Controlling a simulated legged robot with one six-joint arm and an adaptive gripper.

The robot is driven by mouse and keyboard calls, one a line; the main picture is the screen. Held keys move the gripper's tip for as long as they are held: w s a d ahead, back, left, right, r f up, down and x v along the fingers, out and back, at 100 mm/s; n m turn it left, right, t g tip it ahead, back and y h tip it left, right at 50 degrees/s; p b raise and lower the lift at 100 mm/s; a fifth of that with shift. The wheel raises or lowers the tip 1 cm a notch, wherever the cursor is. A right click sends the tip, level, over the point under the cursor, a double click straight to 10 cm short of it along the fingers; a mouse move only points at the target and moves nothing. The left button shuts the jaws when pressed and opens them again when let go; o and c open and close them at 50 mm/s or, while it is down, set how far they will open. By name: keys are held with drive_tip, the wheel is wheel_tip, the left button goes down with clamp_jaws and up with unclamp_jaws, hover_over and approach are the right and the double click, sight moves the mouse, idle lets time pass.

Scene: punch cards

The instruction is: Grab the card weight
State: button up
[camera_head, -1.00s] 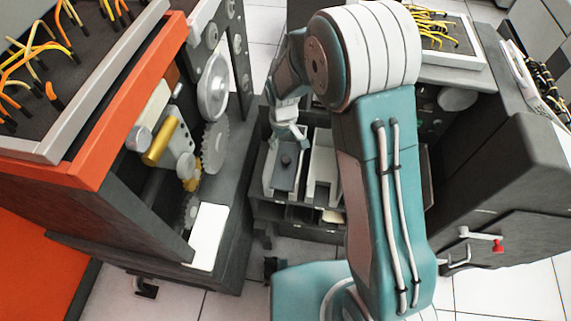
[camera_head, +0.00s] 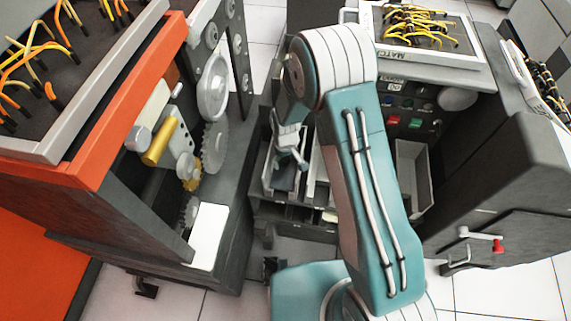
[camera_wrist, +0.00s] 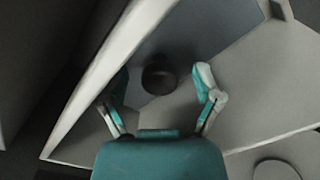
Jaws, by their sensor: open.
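The card weight (camera_wrist: 205,35) is a dark grey slab with a round dark knob (camera_wrist: 158,77), lying in a pale tray. In the wrist view my gripper (camera_wrist: 162,84) is open, with one finger on each side of the knob and visible gaps between. I cannot tell how high the fingertips are above the slab. In the head view my gripper (camera_head: 290,155) is over the left tray and hides most of the weight.
The pale tray wall (camera_wrist: 105,75) runs close along the left finger. Left of my arm stands an orange-topped machine (camera_head: 118,120) with gears. A control panel (camera_head: 405,105) with coloured buttons and an open grey bin (camera_head: 412,175) are at right.

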clamp_jaws()
